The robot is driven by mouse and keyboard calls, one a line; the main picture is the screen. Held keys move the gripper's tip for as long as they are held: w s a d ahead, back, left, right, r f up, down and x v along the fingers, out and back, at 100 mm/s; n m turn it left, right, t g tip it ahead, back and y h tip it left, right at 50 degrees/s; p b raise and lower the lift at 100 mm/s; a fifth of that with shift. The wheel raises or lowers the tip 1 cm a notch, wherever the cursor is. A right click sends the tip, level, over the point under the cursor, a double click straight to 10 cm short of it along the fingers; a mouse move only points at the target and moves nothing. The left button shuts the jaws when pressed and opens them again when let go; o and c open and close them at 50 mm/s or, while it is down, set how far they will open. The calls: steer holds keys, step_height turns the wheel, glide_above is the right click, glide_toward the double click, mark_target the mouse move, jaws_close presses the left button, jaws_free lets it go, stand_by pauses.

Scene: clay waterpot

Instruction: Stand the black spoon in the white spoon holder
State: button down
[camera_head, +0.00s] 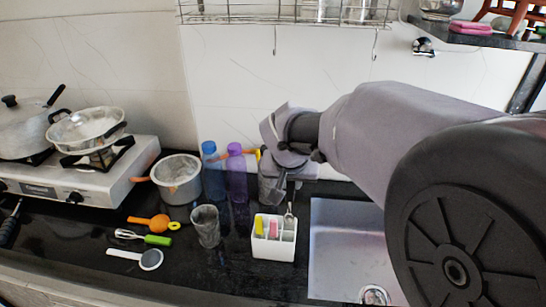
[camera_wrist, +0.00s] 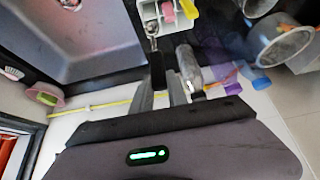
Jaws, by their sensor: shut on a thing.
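The white spoon holder (camera_head: 273,242) stands on the dark counter, left of the sink, with yellow and pink items in its left and middle compartments. My gripper (camera_head: 291,188) is just above its right side, pointing down. It is shut on the black handle of the spoon (camera_wrist: 158,68). The spoon's metal end (camera_head: 289,214) points down at the holder's right compartment. In the wrist view, my gripper (camera_wrist: 161,92) has the handle between its fingers, and the holder (camera_wrist: 149,12) is beyond. I cannot tell how deep the spoon's tip is in the compartment.
A glass (camera_head: 206,226) stands left of the holder. Blue (camera_head: 213,172) and purple (camera_head: 237,175) bottles stand behind it. The sink (camera_head: 350,250) is on the right. A pot (camera_head: 177,180), a stove (camera_head: 95,180) and small utensils (camera_head: 150,259) are on the left.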

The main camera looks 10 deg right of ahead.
mark_target(289, 215)
steer(key=shift+s+f+b, duration=0.35)
steer(key=shift+s+f, duration=0.05)
steer(key=shift+f, duration=0.05)
step_height(289, 215, down, 10)
steer(key=b, duration=0.8)
steer(key=shift+f, duration=0.15)
steer(key=c, duration=1.2)
jaws_free()
steer(key=p+v, duration=0.6)
steer(key=v, duration=1.1)
steer(key=shift+r+p, duration=0.25)
steer(key=shift+p, duration=0.15)
